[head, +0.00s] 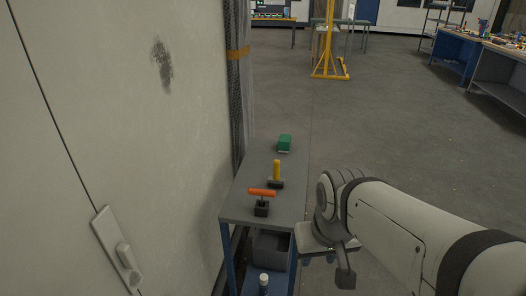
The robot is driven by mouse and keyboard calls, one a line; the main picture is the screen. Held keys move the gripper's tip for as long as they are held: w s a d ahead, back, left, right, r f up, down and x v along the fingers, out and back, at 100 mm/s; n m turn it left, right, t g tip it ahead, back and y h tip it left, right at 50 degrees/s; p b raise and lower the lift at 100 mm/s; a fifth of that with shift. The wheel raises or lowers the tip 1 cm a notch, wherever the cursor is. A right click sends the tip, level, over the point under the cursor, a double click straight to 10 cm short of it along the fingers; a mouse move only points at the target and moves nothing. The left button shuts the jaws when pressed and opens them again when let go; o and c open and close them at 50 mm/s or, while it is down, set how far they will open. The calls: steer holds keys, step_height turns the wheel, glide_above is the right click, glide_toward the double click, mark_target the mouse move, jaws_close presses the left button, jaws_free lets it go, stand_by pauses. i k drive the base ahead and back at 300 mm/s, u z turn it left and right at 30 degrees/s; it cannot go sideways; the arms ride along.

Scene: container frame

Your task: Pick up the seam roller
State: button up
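A grey-topped cart (238,209) stands against the pale wall. On it, a tool with an upright yellow handle and a dark, wide foot (276,174) stands near the middle; it may be the seam roller, but it is too small to be sure. In front of it is a tool with an orange crossbar handle on a black block (262,199). A green block-like item (285,142) lies at the far end. My gripper (330,268) hangs beside the cart's right front edge, apart from these tools. Its fingers are partly hidden and their opening is unclear.
The pale wall (130,120) with a handle (117,250) closes off the left side. A grey bin (271,246) and a white-capped bottle (264,281) are below the cart top. A yellow stand (329,66) and blue workbenches (456,50) are far off. Open floor lies right.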

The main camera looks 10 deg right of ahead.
mark_target(275, 181)
steer(key=i, duration=0.85)
steer(key=u, duration=0.05)
